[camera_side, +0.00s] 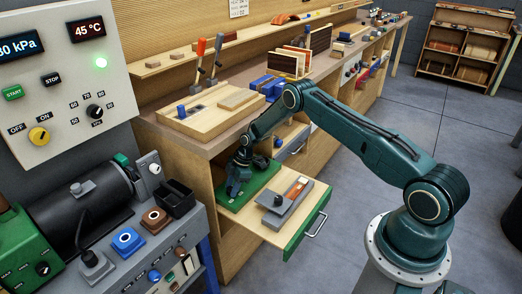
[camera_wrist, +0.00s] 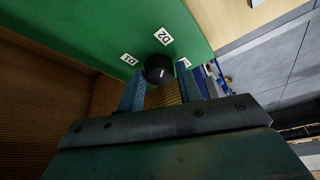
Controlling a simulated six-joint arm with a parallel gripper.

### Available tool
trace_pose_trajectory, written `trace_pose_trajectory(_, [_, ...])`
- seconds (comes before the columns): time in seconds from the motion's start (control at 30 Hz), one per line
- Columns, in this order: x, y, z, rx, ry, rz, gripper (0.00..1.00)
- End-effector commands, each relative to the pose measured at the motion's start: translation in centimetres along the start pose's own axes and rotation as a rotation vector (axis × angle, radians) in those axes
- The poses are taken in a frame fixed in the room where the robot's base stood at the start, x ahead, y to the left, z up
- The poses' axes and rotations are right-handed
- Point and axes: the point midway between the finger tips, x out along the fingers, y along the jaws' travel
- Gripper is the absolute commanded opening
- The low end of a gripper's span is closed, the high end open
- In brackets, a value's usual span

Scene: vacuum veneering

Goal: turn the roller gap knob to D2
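The roller gap knob (camera_wrist: 158,68) is round and black with a short white mark, and stands on a green panel (camera_wrist: 90,30). White labels are around it: D1 (camera_wrist: 129,59) on the left, D2 (camera_wrist: 163,36) above, and a partly covered one (camera_wrist: 184,62) on the right. The mark is too small for its exact direction. My gripper (camera_wrist: 162,73) has its blue fingers apart, one on each side of the knob; I see no clear contact.
The green panel lies in a pulled-out drawer (camera_side: 258,229) beside a grey tool (camera_side: 287,203). The workbench (camera_side: 215,146) rises close behind my gripper. A control console (camera_side: 75,75) and a black cylinder machine (camera_side: 95,200) stand at the left.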

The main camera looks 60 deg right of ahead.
Motion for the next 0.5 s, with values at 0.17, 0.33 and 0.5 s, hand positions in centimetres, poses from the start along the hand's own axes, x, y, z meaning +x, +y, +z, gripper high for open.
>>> trace_pose_trajectory(0.17, [0.03,-0.04,0.00,0.001,0.000,-0.001,0.54])
trace_pose_trajectory(0.33, [0.00,-0.02,-0.02,0.000,0.001,0.000,0.54])
trace_pose_trajectory(0.5, [-0.36,0.02,-0.04,0.000,0.001,0.001,0.54])
